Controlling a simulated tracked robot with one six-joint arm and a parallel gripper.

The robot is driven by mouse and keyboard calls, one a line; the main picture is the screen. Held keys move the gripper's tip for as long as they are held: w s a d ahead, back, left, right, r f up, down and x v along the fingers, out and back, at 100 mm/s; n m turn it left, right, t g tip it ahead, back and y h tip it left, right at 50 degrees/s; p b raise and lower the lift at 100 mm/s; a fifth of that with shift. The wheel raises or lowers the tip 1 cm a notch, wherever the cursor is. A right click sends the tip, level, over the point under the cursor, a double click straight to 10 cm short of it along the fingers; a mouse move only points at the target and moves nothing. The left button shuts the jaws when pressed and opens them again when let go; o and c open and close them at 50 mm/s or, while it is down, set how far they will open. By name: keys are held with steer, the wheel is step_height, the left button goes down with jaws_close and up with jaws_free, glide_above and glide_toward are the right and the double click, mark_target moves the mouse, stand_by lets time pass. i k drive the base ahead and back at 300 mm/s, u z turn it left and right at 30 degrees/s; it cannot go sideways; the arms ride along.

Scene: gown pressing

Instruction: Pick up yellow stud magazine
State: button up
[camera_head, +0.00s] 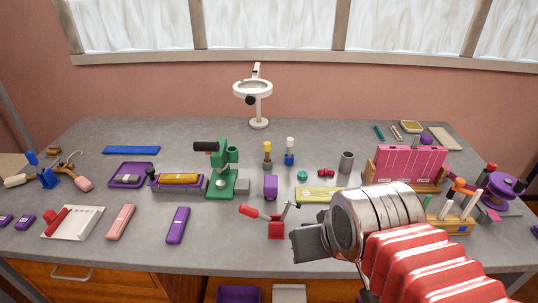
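A long orange-yellow block (180,178), which looks like the yellow stud magazine, lies on a dark purple holder (160,186) just left of the green press (222,172). A pale yellow-green strip (314,194) lies at mid-table, its right end partly hidden behind my arm; I cannot tell whether it is a magazine. My gripper (307,243) is a dark block at the end of my red and silver arm. It is over the front of the table, right of the orange-yellow block and well apart from it. Its fingers are not clear, and nothing shows held.
A red lever tool (276,225) stands just left of my gripper. A purple bar (178,224), a pink bar (121,221) and a white tray (75,222) lie front left. A magnifier lamp (258,108) stands at the back. A pink rack (408,166) stands right.

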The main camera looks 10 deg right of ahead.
mark_target(267, 146)
steer(key=u, duration=0.6)
steer(key=k, duration=0.85)
steer(key=u, duration=1.1)
steer(key=k, duration=0.5)
steer(key=u, duration=0.2)
steer(key=i, duration=0.65)
steer(key=z, duration=0.6)
steer(key=i, duration=1.05)
steer(key=z, duration=0.1)
